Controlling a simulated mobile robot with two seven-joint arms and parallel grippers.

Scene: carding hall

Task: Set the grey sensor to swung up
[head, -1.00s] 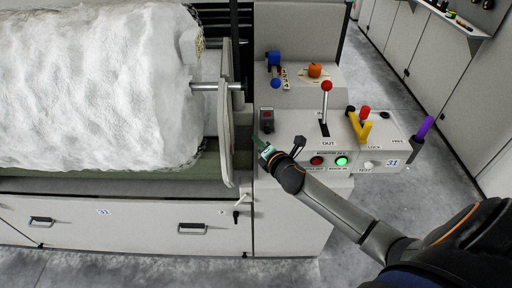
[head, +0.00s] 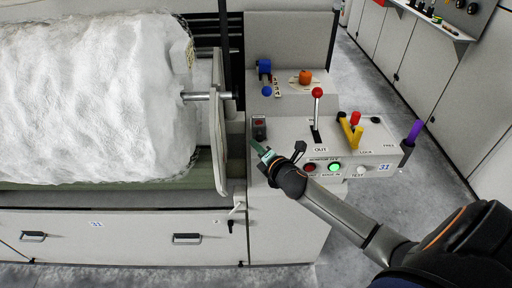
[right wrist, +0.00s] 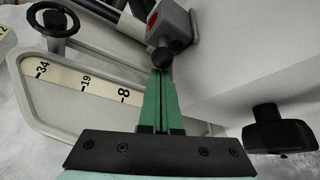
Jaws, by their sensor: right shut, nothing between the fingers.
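The grey sensor (head: 259,127) is a small grey box with a red round face, at the left edge of the control console in the head view. In the right wrist view the grey sensor (right wrist: 177,22) is at the top, just beyond the fingertips. A black ball knob (right wrist: 160,58) shows between it and the fingers; I cannot tell if they touch it. My right gripper (head: 252,141) has green fingers, shut and empty, just below the sensor. The fingers also fill the middle of the right wrist view (right wrist: 161,75). My left gripper is out of view.
A red-knobbed lever (head: 317,93), a yellow lever (head: 350,132) and a purple handle (head: 413,131) stand right of the sensor. A big white fibre roll (head: 90,95) lies to the left. In the right wrist view a numbered scale plate (right wrist: 85,82) and a black handwheel (right wrist: 53,20) are close by.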

